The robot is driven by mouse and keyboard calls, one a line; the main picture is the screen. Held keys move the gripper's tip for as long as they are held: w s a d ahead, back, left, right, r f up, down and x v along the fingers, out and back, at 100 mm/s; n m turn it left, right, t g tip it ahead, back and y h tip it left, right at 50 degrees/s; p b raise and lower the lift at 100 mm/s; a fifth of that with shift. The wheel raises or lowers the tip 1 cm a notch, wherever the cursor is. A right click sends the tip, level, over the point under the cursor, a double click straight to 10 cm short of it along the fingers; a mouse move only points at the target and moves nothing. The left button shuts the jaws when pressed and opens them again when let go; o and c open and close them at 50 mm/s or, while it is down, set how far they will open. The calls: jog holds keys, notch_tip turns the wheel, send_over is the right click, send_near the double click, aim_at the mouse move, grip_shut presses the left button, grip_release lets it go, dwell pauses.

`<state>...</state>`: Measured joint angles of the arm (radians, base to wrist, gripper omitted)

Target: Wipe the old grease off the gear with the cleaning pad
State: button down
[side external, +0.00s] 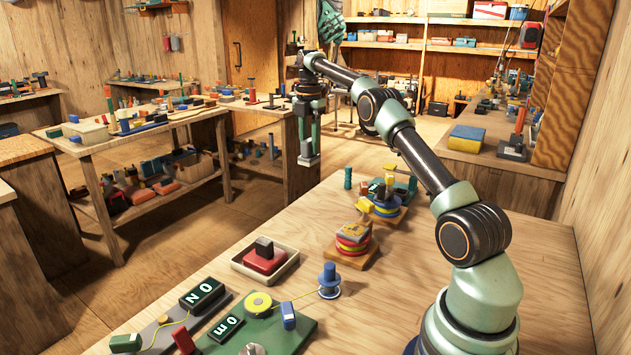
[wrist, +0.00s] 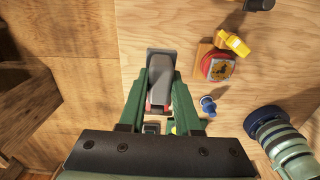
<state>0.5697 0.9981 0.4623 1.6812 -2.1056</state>
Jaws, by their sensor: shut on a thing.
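My gripper (side external: 309,150) hangs high, beyond the table's far edge in the side view. In the wrist view its green fingers (wrist: 160,85) close on a long grey piece (wrist: 162,66); I cannot tell whether this is the cleaning pad. Some red shows low between the fingers. A red block with a dark handle (side external: 265,258) sits in a pale tray (side external: 284,272) on the table. I cannot tell for certain which part is the gear: a red and yellow round stack (side external: 353,240) and a blue and yellow disc (side external: 386,207) stand on boards. My gripper is apart from both.
A blue spool (side external: 329,283) stands right of the tray. A green board (side external: 285,332) at the front carries a yellow disc (side external: 259,303) and line. A yellow piece (wrist: 233,42) shows beside the red stack in the wrist view. The table's right side is clear.

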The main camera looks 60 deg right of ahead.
jog(key=shift+s+a, duration=0.1)
jog(key=shift+s, duration=0.6)
jog(key=s+a+f, duration=0.2)
jog(key=s+a, duration=0.1)
jog(key=s, duration=0.3)
jog(key=s+a+f, duration=0.2)
jog(key=s+f, duration=0.1)
jog(key=s, duration=0.3)
jog(key=shift+s+a+f, duration=0.1)
jog(key=shift+a+f, duration=0.05)
jog(key=shift+f, duration=1.5)
jog(key=shift+a+f, duration=0.1)
jog(key=shift+f, duration=1.5)
jog(key=shift+s+f, duration=0.4)
jog(key=shift+f, duration=0.3)
jog(key=shift+s, duration=2.8)
jog(key=shift+w, duration=3.15)
jog(key=shift+s+d, duration=0.1)
jog(key=shift+s, duration=3.1)
jog(key=shift+w, duration=3.4)
notch_tip(320, 180, up, 8)
jog(key=shift+r, duration=0.15)
jog(key=shift+s, duration=0.1)
